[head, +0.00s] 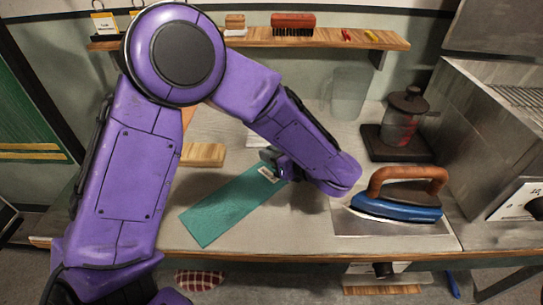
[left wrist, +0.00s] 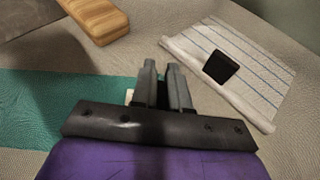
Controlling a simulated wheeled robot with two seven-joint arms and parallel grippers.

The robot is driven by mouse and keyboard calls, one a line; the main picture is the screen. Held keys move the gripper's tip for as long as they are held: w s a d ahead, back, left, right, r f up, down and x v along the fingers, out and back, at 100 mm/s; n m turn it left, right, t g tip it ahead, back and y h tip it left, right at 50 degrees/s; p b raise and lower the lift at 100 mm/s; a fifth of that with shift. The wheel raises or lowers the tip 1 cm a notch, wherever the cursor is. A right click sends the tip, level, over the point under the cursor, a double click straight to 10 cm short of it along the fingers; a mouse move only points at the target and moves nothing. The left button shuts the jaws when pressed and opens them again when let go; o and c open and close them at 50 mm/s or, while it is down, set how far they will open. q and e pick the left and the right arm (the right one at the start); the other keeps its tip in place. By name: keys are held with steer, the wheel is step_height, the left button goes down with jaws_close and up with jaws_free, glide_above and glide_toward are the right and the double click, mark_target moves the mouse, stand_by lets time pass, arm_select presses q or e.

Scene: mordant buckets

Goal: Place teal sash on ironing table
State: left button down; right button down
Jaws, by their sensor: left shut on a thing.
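The teal sash (head: 228,208) is a flat strip slanting across the pale grey ironing table (head: 310,235), left of the iron. It appears to lie on the surface; I cannot tell whether its far end is raised. My left gripper (head: 274,160) is at the sash's far right end, beside a small white tag, and is shut on it. In the left wrist view the sash (left wrist: 45,105) runs in from the left and passes behind the gripper (left wrist: 163,72), whose fingers are close together. The gripped part is hidden. My right gripper is not in view.
A blue iron (head: 400,207) with a brown handle stands on a metal plate at the right. A dark-based glass jar (head: 403,125) and a clear cylinder (head: 348,95) stand behind. A wooden block (head: 203,155) and lined paper (left wrist: 230,70) are near the gripper. The table front centre is clear.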

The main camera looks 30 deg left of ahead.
arm_select(q)
steer(key=shift+f, duration=0.15)
steer(key=c, duration=1.1)
jaws_free()
steer(key=shift+r, duration=0.35)
steer(key=b+v, duration=0.1)
steer(key=v, duration=0.4)
steer(key=b+v, duration=0.1)
steer(key=v, duration=0.5)
steer(key=shift+f, duration=0.25)
steer(key=shift+s+d+r, duration=0.15)
steer(key=shift+d+r, duration=0.1)
steer(key=shift+d, duration=0.2)
steer(key=shift+r, duration=0.1)
